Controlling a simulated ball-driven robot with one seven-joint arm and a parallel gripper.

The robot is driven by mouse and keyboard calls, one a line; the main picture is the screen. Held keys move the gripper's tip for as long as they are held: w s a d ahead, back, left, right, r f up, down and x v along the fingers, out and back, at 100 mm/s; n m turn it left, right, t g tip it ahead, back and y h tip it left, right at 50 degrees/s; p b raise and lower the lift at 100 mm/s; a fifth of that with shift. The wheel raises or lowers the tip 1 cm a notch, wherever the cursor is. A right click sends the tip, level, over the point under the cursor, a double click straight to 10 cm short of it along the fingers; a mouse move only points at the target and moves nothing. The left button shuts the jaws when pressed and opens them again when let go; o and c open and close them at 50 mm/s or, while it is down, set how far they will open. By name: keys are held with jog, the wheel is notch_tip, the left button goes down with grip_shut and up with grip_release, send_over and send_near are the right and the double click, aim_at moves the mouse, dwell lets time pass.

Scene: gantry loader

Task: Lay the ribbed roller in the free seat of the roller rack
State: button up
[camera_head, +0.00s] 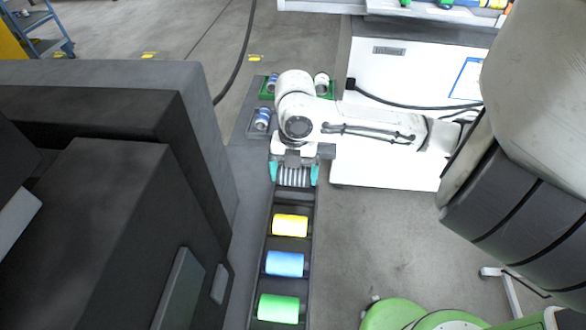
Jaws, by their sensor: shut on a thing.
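The roller rack (308,243) is a long dark rack running from the picture's middle down to the bottom edge. A yellow roller (290,225), a blue roller (285,264) and a green roller (278,308) lie across it in separate seats. My gripper (294,175) is at the far end of the rack with its teal fingers on either side of the ribbed roller (294,178), shut on it. The roller is pale grey with ribs and lies crosswise. My wrist hides its upper part. I cannot tell whether it touches the seat.
Behind my gripper stand small cans (262,119) in dark and green trays. A large dark machine (110,200) fills the left side. A white cabinet (400,70) stands behind my arm. Green round objects (395,315) sit at the bottom right. Floor right of the rack is clear.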

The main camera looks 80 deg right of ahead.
jog(key=shift+f+b, duration=2.75)
jog(key=shift+f, duration=0.85)
jog(key=o, duration=0.9)
jog(key=shift+c, duration=0.2)
jog(key=r, duration=0.7)
jog(key=d+r, duration=0.1)
jog(key=r, duration=0.2)
jog(key=shift+r, duration=0.4)
jog(key=shift+r+p, duration=2.45)
jog(key=shift+r, duration=0.55)
